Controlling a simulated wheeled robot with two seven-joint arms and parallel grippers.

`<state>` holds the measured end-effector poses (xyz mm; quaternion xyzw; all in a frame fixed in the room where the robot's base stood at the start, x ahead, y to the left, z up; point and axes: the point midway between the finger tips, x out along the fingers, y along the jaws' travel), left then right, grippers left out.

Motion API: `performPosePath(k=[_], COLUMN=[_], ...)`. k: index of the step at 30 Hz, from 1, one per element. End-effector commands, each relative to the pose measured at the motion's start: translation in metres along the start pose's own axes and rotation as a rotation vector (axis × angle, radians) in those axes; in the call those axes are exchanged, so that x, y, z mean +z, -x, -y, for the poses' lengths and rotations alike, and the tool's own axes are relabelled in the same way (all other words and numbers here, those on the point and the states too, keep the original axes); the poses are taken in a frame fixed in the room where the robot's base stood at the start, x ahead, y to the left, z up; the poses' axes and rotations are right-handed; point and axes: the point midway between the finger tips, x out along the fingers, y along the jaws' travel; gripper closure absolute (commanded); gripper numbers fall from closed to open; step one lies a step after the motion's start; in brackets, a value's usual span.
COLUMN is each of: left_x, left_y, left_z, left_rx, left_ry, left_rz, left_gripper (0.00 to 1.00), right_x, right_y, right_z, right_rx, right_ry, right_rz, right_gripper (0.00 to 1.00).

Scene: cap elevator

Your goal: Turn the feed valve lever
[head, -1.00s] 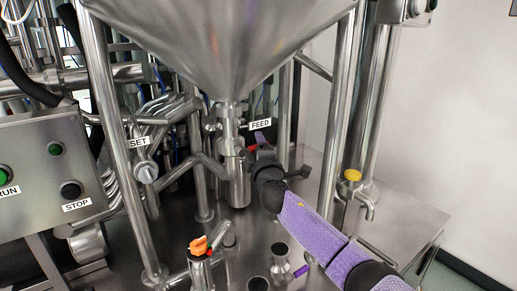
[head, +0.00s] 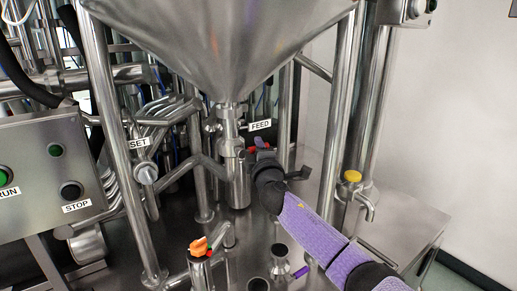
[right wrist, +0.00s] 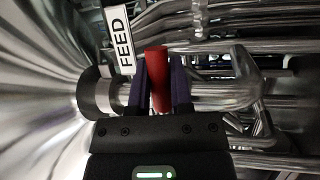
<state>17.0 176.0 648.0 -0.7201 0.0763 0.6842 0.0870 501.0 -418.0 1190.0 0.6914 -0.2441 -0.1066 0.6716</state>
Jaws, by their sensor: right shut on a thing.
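The feed valve lever has a red handle (right wrist: 157,78), which shows large in the right wrist view, beside the white FEED label (right wrist: 120,38). In the head view a small red part of the handle (head: 251,149) shows below the FEED label (head: 260,125), by the pipe under the steel hopper. My right gripper (right wrist: 158,85) has its purple fingers on either side of the red handle and is shut on it. In the head view the right gripper (head: 259,146) is partly hidden by its own wrist. My left gripper is not in view.
A steel hopper (head: 220,40) hangs above my right gripper. A control box (head: 40,160) with RUN and STOP buttons stands at left. A tap with a yellow top (head: 352,176) is to the right. An orange-topped fitting (head: 198,247) and steel frame posts (head: 118,130) stand nearby.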

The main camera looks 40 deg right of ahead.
Motion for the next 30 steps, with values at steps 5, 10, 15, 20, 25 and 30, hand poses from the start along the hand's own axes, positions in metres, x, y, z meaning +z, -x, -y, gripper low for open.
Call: performPosePath(k=[5, 10, 15, 20, 25, 30], left_x=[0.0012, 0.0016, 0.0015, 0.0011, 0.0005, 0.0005], left_y=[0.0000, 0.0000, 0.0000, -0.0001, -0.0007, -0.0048], left_z=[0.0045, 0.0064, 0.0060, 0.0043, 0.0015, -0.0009], left_rx=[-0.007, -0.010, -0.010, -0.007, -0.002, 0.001], left_ry=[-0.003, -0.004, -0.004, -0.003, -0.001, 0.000], left_rz=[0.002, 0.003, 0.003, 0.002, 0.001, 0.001], left_gripper=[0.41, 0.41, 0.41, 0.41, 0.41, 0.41], right_x=[-0.0001, -0.0001, -0.0001, -0.0001, -0.0002, -0.0002], right_y=[0.0002, 0.0003, 0.0003, 0.0003, 0.0003, 0.0001], right_z=[0.0011, 0.0012, 0.0013, 0.0014, 0.0015, 0.0006], right_rx=[-0.002, -0.002, -0.003, -0.003, -0.001, 0.015], right_ry=[0.001, 0.001, 0.001, 0.001, 0.005, 0.044], right_rz=[0.000, 0.000, 0.000, 0.000, -0.001, -0.010], right_gripper=[1.00, 1.00, 1.00, 1.00, 1.00, 1.00])
